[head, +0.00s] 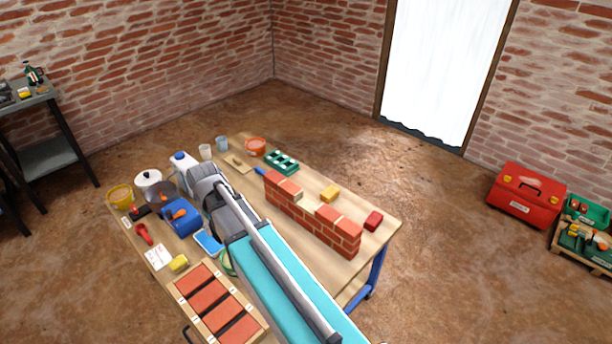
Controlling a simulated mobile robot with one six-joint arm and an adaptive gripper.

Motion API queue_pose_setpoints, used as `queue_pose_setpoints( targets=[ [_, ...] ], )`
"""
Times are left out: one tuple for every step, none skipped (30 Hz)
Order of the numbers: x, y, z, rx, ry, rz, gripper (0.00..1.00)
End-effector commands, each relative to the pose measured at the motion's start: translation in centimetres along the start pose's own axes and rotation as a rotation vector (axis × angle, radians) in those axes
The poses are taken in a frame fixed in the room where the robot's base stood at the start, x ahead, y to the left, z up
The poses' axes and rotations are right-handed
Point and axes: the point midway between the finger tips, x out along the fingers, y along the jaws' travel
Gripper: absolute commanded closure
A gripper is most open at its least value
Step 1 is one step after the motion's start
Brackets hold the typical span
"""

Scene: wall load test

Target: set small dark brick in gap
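A low red brick wall (290,208) stands on the wooden table. A gap (307,206) shows as a dip in its top course, between the raised left and right parts. A small dark red brick (373,220) lies on the table beyond the wall's right end, apart from it. My arm reaches across the table from the lower right. Its grey joints end left of the wall, near the white and blue containers. I cannot make out my gripper's fingers; they are hidden or out of sight.
A wooden tray (246,343) at the front holds several larger red bricks.

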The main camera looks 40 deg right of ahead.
Motion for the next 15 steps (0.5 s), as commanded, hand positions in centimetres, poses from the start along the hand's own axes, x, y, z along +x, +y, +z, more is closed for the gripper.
queue_pose_setpoints(
  targets=[
    [-1.9, 0.0, 0.0, 0.000, 0.000, 0.000, 0.74],
    [-2.4, 0.0, 0.0, 0.000, 0.000, 0.000, 0.74],
    [-3.0, 0.0, 0.0, 0.000, 0.000, 0.000, 0.74],
    [-3.5, 0.0, 0.0, 0.000, 0.000, 0.000, 0.74],
    [-4.0, 0.0, 0.0, 0.000, 0.000, 0.000, 0.74],
    [-4.7, 0.0, 0.0, 0.000, 0.000, 0.000, 0.74],
    [-5.2, 0.0, 0.0, 0.000, 0.000, 0.000, 0.74],
    [-5.7, 0.0, 0.0, 0.000, 0.000, 0.000, 0.74],
    [-6.3, 0.0, 0.0, 0.000, 0.000, 0.000, 0.74],
    [-6.8, 0.0, 0.0, 0.000, 0.000, 0.000, 0.74],
    [-7.3, 0.0, 0.0, 0.000, 0.000, 0.000, 0.74],
    [-8.0, 0.0, 0.0, 0.000, 0.000, 0.000, 0.74],
    [-8.5, 0.0, 0.0, 0.000, 0.000, 0.000, 0.74],
    [-9.0, 0.0, 0.0, 0.000, 0.000, 0.000, 0.74],
    [-9.7, 0.0, 0.0, 0.000, 0.000, 0.000, 0.74]
  ],
)
